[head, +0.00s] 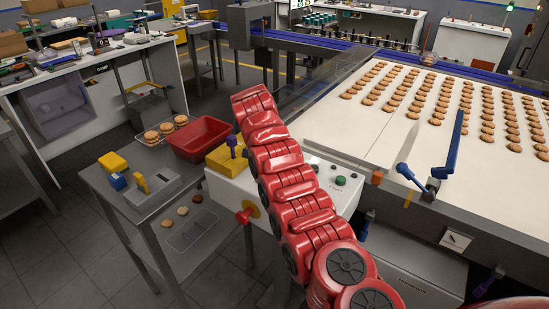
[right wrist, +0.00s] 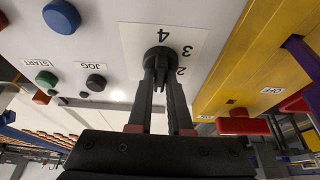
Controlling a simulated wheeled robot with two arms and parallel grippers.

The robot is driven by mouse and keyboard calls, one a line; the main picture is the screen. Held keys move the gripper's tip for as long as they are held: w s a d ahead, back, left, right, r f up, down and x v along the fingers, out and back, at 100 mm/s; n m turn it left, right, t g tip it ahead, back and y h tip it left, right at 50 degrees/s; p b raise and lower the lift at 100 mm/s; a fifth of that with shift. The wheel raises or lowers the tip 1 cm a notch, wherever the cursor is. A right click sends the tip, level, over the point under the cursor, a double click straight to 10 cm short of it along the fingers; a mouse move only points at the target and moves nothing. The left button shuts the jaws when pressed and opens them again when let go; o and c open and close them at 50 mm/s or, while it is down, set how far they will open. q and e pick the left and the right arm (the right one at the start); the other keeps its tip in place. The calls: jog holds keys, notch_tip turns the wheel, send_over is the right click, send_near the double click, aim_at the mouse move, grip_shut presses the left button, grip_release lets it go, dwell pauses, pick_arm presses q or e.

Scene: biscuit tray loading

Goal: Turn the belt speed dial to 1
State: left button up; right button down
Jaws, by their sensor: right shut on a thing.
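The belt speed dial (right wrist: 160,60) is a dark round knob on a white number plate (right wrist: 190,32) in the right wrist view. The figures 4, 3 and 2 show upside down on the plate; the figure 1 is not in sight. My right gripper (right wrist: 159,82) is shut on the dial, its fingers either side of the knob. Which figure the dial points to I cannot tell. In the head view my red right arm covers the dial and gripper, over the white control panel (head: 222,187). My left gripper is not in view.
Beside the dial are a green START button (right wrist: 47,79), a black JOG button (right wrist: 96,82) and a blue button (right wrist: 61,17). A yellow box (right wrist: 235,65) stands close on the other side. The biscuit belt (head: 350,135) lies right of my arm, a side table (head: 150,215) left.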

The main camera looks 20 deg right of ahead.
jog(key=c, duration=0.8)
grip_release()
jog(key=shift+c, duration=0.2)
jog(key=v, duration=1.7)
jog(key=shift+r+p, duration=0.2)
jog(key=shift+p, duration=0.1)
jog(key=shift+s, duration=0.1)
